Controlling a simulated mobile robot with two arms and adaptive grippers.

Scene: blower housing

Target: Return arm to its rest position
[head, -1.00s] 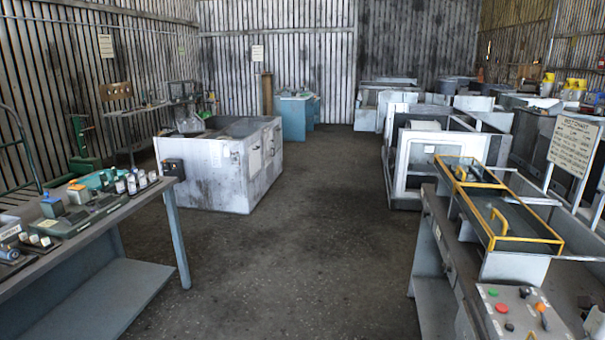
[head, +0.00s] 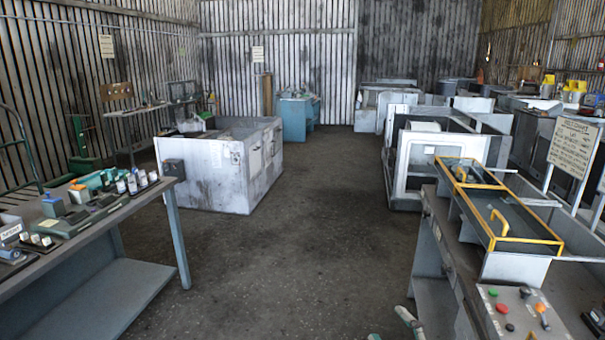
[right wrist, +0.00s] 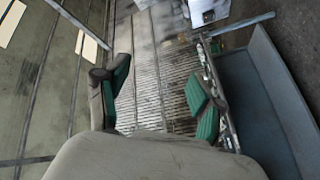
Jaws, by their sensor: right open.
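My right gripper (head: 392,328) shows at the bottom edge of the head view, right of the middle, in front of the open floor. Only its fingertips show there, pale with green parts, and they stand apart. In the right wrist view the two fingers with green pads (right wrist: 160,95) are spread wide with nothing between them. The slatted wall lies beyond them. The rest of my right arm is hidden in the head view. My left gripper and left arm are not in view.
A workbench (head: 120,283) with small devices stands at left. A right bench (head: 428,240) carries a yellow-framed tray (head: 550,241) and a button panel (head: 520,318), close right of my gripper. A white box housing (head: 215,180) stands farther back. The middle floor (head: 310,240) is clear.

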